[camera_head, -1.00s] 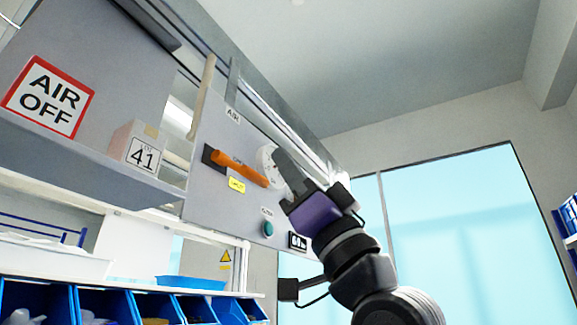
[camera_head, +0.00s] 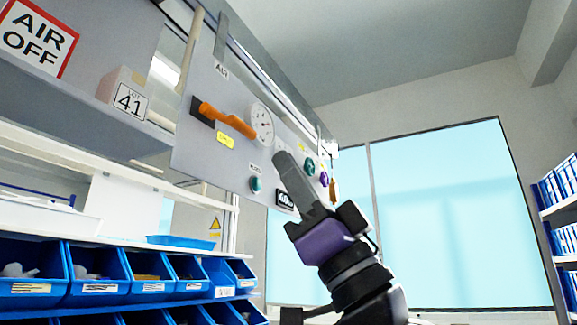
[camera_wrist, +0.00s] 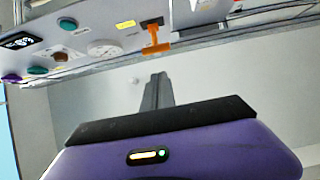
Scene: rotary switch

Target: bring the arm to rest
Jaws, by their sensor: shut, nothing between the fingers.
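My gripper (camera_head: 290,168) is in front of the lower middle of the grey switch panel in the head view, its fingers pointing up and left. The fingers are together and hold nothing. In the wrist view the closed fingers (camera_wrist: 157,88) show against the pale ceiling, apart from the panel. The orange rotary handle (camera_head: 228,120) sits on the panel, slanting down to the right, away from the gripper. It also shows in the wrist view (camera_wrist: 155,42). My gripper hides part of the panel's lower middle.
The panel (camera_head: 205,160) carries a round gauge (camera_head: 262,122), a yellow label (camera_head: 225,140), a green button (camera_head: 255,185) and a small display (camera_head: 285,199). Blue bins (camera_head: 95,272) line the shelf at lower left. Blue-filled shelving (camera_head: 560,190) stands far right. The space before the window is free.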

